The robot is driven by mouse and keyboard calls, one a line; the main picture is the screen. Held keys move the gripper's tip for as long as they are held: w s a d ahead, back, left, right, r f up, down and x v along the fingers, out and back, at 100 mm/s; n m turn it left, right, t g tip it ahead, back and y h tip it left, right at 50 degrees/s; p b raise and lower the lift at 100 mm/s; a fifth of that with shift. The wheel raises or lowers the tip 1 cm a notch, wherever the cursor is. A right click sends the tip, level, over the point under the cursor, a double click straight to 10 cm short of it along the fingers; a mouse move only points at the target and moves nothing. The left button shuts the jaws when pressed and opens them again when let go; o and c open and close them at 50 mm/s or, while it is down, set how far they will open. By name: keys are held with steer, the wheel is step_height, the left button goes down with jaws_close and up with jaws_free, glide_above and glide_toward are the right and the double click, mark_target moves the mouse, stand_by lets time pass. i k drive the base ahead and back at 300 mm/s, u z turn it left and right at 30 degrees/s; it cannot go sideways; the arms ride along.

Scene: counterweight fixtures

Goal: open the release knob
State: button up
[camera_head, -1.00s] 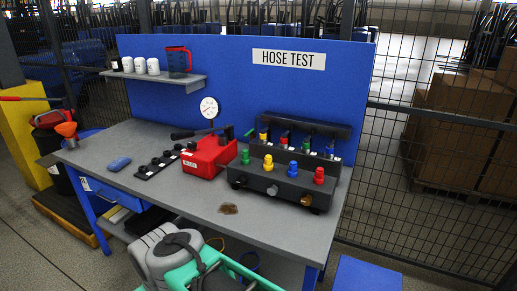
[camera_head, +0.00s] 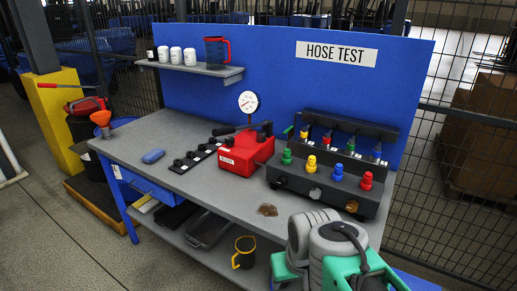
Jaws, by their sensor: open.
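A red pump box (camera_head: 243,153) with a white label stands on the grey bench. It has a black lever on top and a round white dial gauge (camera_head: 248,101) above it. A small dark part (camera_head: 262,136) shows on its right side, but I cannot tell if this is the release knob. To its right, a black manifold (camera_head: 325,187) carries green, yellow, blue and red knobs in front and coloured fittings behind. Grey and green parts of my arm show at the lower right. I cannot make out my gripper's fingers.
A black strip (camera_head: 194,158) of small knobs and a blue item (camera_head: 153,156) lie left of the pump. A brown patch (camera_head: 267,209) lies near the front edge. A shelf (camera_head: 200,72) with white containers and a red-handled jug hangs behind.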

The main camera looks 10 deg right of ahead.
mark_target(229, 141)
steer(key=u, duration=0.15)
steer(key=i, duration=0.3)
steer(key=u, duration=0.85)
steer(key=i, duration=1.1)
steer(key=u, duration=0.4)
steer(key=i, duration=1.15)
steer(key=z, duration=0.2)
